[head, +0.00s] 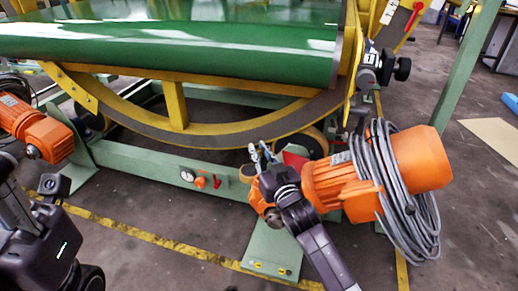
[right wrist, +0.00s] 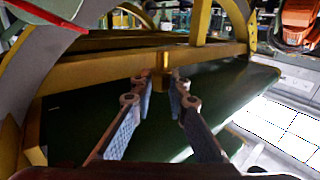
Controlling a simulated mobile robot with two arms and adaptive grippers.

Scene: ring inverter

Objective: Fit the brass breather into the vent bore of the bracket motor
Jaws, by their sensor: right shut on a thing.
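The orange bracket motor (head: 415,160), wrapped in a coil of grey cable, stands right of centre in the head view. My right gripper (head: 261,150) is over the left end of this motor, beside its gear housing. In the right wrist view, my right gripper (right wrist: 160,84) is shut on a small brass piece (right wrist: 165,78), which looks like the breather. The vent bore is not visible; my gripper and arm cover part of the motor's left end. Whether the breather touches the motor cannot be told. Dark parts of my left arm show at lower left, with no fingers visible.
A large green drum (head: 180,40) in a yellow ring frame (head: 178,105) fills the back. A green base beam (head: 150,168) carries a gauge and an orange knob. Another orange motor (head: 38,132) stands at far left. Floor in front, with a yellow line, is mostly free.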

